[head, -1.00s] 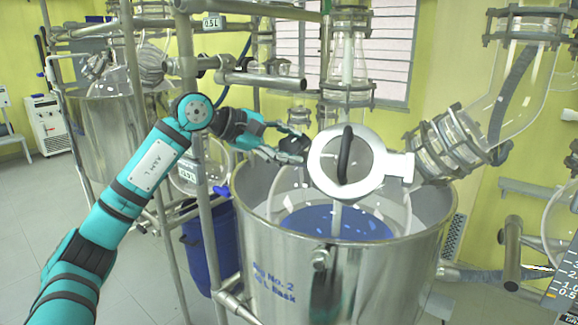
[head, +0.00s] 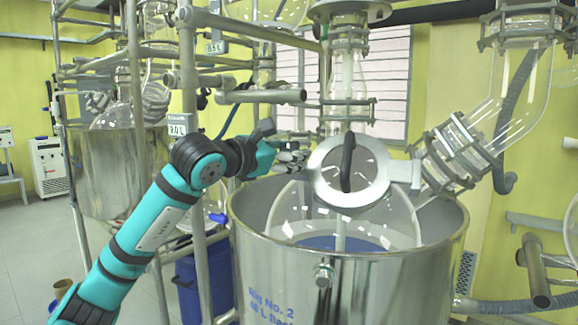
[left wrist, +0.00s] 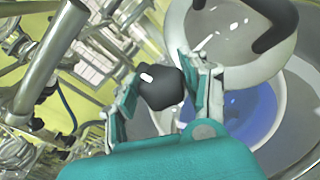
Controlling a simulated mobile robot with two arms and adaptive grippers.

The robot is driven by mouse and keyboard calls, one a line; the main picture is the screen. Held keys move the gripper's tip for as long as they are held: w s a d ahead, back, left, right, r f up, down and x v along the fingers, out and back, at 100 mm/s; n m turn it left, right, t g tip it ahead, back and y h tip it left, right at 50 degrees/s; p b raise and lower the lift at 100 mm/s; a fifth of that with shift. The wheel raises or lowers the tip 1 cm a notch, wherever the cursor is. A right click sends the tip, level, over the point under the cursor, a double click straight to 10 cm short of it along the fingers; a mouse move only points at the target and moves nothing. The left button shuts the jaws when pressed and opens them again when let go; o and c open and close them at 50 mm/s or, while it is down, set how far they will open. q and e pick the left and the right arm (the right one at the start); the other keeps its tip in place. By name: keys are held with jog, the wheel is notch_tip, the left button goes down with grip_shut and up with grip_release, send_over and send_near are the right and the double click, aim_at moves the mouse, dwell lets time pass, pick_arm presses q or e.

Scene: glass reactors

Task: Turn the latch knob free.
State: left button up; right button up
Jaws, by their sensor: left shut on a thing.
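The latch knob (left wrist: 160,88) is black and rounded. In the left wrist view it sits between the two fingers of my left gripper (left wrist: 160,84), which are shut on it. In the head view my left gripper (head: 292,157) is at the left edge of the round metal hatch (head: 376,190), and its fingers hide the knob there. The hatch has a glass centre and a black bar handle (head: 347,162), which also shows in the left wrist view (left wrist: 270,22). My right gripper is not in view.
The hatch is above a large steel vessel (head: 400,275) with a blue inside. A clamped glass elbow (head: 462,145) joins at its right, and a glass column (head: 347,75) rises behind. Metal frame posts (head: 193,110) stand close to my left arm.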

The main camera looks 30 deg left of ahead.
pick_arm(q)
jog(key=shift+f+n+y+b, duration=0.1)
jog(key=shift+n+y+b, duration=0.45)
jog(key=shift+n, duration=0.55)
jog(key=o, duration=1.2)
jog(key=s, duration=1.2)
jog(key=shift+r, duration=0.3)
jog(key=shift+a, duration=0.1)
